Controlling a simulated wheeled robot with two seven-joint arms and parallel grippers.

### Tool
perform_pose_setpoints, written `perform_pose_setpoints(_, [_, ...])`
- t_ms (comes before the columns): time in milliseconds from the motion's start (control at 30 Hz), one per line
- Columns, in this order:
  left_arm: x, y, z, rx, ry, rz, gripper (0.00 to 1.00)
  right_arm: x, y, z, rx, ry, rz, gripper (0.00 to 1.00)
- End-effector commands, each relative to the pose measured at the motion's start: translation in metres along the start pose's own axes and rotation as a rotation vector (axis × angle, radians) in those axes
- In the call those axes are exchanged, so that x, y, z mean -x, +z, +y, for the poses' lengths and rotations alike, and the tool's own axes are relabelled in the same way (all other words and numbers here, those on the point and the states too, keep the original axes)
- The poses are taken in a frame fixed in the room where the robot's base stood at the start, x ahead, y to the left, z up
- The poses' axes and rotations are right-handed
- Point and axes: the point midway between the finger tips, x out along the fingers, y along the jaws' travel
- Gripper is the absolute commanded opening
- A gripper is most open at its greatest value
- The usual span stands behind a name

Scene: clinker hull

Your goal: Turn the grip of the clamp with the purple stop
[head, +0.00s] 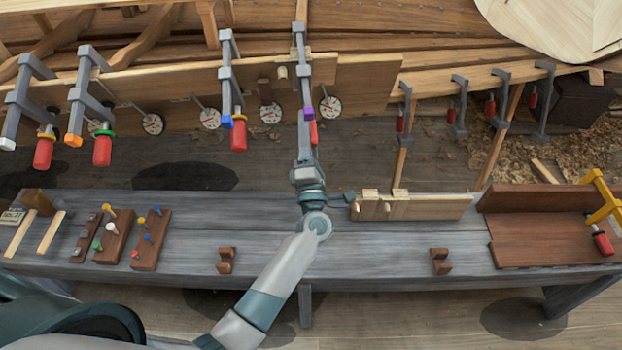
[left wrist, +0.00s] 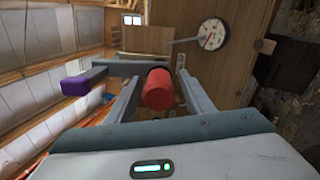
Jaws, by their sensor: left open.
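The clamp with the purple stop (head: 308,111) hangs on the hull plank, its grey bar (head: 301,60) running down toward my arm. Its red grip (head: 314,132) is partly hidden behind my left gripper (head: 305,140). In the left wrist view the purple stop (left wrist: 76,86) is at the left, and the red grip (left wrist: 159,90) points at the camera. My left gripper is open, with one finger on each side of the red grip; I cannot tell whether either finger touches it. My right gripper is not in view.
Another clamp with a blue stop (head: 227,121) and red grip (head: 239,136) hangs to the left. Round dials (head: 270,112) line the plank; one dial (left wrist: 211,34) shows in the wrist view. The grey bench (head: 370,250) below carries pegged blocks and a wooden rack (head: 425,207).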

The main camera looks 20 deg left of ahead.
Motion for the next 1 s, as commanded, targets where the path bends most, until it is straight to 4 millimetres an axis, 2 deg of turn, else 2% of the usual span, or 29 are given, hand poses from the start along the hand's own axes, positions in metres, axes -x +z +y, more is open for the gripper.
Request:
perform_pose_setpoints(700, [0.134, -0.001, -0.003, 0.000, -0.003, 0.000, 0.48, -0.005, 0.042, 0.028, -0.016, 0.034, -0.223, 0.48])
perform_pose_setpoints(833, [0.149, 0.000, -0.002, -0.002, -0.003, -0.001, 0.48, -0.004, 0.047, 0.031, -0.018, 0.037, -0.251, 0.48])
perform_pose_setpoints(1000, [0.159, 0.000, -0.001, -0.001, -0.002, 0.000, 0.48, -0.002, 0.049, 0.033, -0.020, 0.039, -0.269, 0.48])
